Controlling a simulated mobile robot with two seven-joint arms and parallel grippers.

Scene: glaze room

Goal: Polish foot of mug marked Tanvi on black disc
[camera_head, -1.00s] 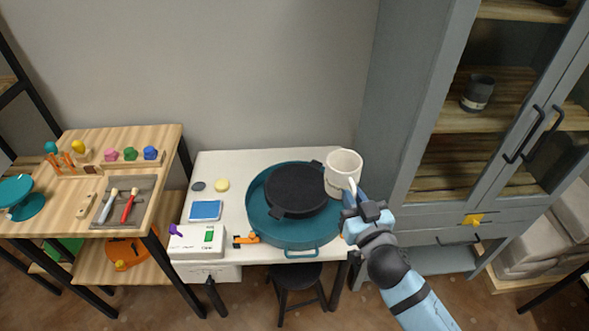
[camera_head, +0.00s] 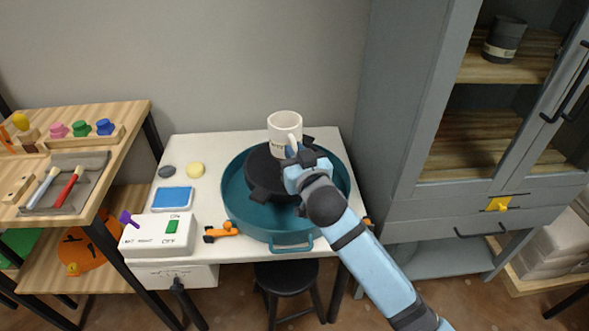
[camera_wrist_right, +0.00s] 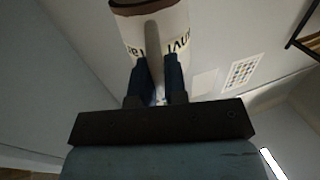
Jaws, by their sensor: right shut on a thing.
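The white mug (camera_head: 285,129) is upright over the back of the black disc (camera_head: 262,174), which sits in a teal round basin (camera_head: 236,207). My right gripper (camera_head: 293,152) is shut on the mug's handle. In the right wrist view the fingers (camera_wrist_right: 157,80) close on the handle, and the mug (camera_wrist_right: 135,32) shows a band with dark letters, partly hidden; "nvi" can be made out. The mug's foot looks close to the disc, but I cannot tell whether it touches. My arm hides the disc's right part. My left gripper is not in view.
A white switch box (camera_head: 158,236) marked ON and OFF stands at the table's front left. A blue pad (camera_head: 172,199), a yellow round piece (camera_head: 195,170) and a grey one (camera_head: 167,171) lie left of the basin. A grey cabinet (camera_head: 415,120) stands close on the right.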

